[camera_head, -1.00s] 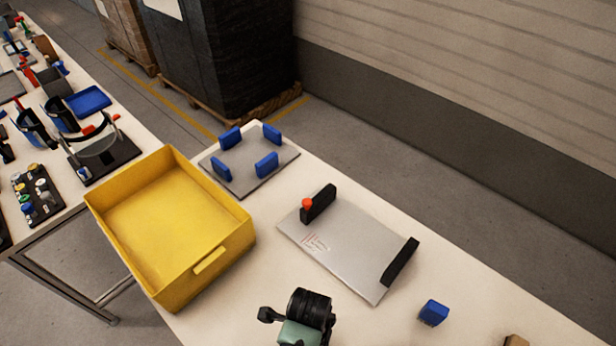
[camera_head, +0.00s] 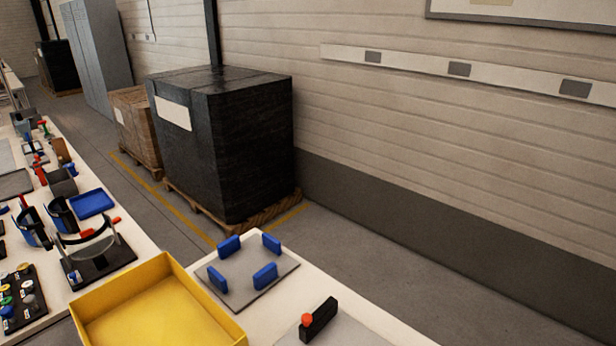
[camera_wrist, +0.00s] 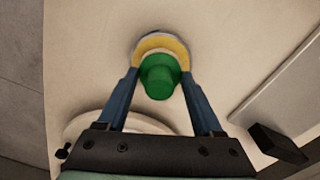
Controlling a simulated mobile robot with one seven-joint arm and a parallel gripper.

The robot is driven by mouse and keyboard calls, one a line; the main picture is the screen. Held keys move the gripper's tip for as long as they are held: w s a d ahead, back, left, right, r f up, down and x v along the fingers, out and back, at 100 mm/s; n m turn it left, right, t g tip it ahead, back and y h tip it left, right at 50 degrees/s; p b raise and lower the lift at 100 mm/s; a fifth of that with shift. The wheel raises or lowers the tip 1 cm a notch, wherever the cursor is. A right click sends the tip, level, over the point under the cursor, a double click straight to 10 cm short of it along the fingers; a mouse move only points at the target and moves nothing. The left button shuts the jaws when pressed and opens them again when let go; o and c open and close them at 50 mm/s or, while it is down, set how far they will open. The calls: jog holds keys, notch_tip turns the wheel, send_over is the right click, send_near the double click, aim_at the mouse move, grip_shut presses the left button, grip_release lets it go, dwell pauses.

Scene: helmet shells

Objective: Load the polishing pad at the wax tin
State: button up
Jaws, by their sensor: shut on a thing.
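In the wrist view my gripper (camera_wrist: 160,74) has its two blue fingers closed on either side of a green knob (camera_wrist: 160,82), which looks like the handle of the polishing pad. A yellow disc (camera_wrist: 174,43) shows just beyond the knob, with a thin grey-blue rim around its far edge. I cannot tell whether that rim is the wax tin, nor whether the pad touches anything below it. The head view does not show my gripper, the pad or an identifiable wax tin.
In the wrist view a pale round shape (camera_wrist: 88,124) lies behind the fingers, and a grey plate with a black block (camera_wrist: 278,143) is at right. The head view shows a yellow bin (camera_head: 160,310), a plate with blue blocks (camera_head: 240,285) and a black wrapped pallet load (camera_head: 225,150).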

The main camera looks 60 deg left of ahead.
jog(key=shift+f, duration=0.55)
dwell(1.6)
jog(key=shift+r, duration=0.15)
notch_tip(320, 180, up, 7)
jog(key=p, duration=0.7)
jog(key=shift+p, duration=0.3)
dwell(0.8)
